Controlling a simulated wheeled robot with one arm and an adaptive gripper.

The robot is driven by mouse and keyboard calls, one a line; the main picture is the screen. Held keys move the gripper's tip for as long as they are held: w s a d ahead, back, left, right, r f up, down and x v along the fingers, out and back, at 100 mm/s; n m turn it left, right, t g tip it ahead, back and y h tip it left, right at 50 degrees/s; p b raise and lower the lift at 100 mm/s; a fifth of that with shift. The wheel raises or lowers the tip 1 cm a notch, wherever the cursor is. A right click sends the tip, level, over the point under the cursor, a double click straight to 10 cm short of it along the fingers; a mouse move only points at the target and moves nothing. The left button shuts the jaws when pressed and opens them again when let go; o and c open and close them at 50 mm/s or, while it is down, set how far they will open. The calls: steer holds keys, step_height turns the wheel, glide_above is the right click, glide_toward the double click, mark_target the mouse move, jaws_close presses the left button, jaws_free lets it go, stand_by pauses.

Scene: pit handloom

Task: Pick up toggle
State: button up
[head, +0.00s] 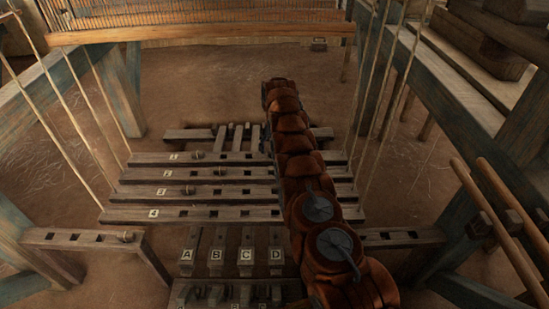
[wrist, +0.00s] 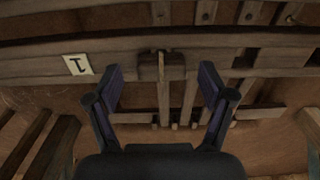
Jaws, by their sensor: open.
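In the wrist view, my gripper (wrist: 160,95) is open, its two dark fingers spread apart and empty. Between and beyond the fingertips, a small wooden block (wrist: 149,72) sits at the bar (wrist: 115,67) marked 1; it looks like a toggle, but I cannot be sure. My arm covers the right part of the bars, and my gripper is not visible there.
Several slotted bars lie parallel, with lettered treadles (head: 247,248) in front. Cords (head: 75,115) hang on both sides. A heavy timber frame (head: 450,85) stands at right, with round rails (head: 500,215). Bare floor (head: 210,85) lies behind the bars.

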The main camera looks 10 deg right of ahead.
steer(key=shift+f, duration=0.85)
steer(key=shift+r, duration=0.1)
steer(key=c, duration=1.1)
step_height(320, 180, up, 10)
steer(key=p, duration=0.3)
steer(key=shift+p, duration=0.35)
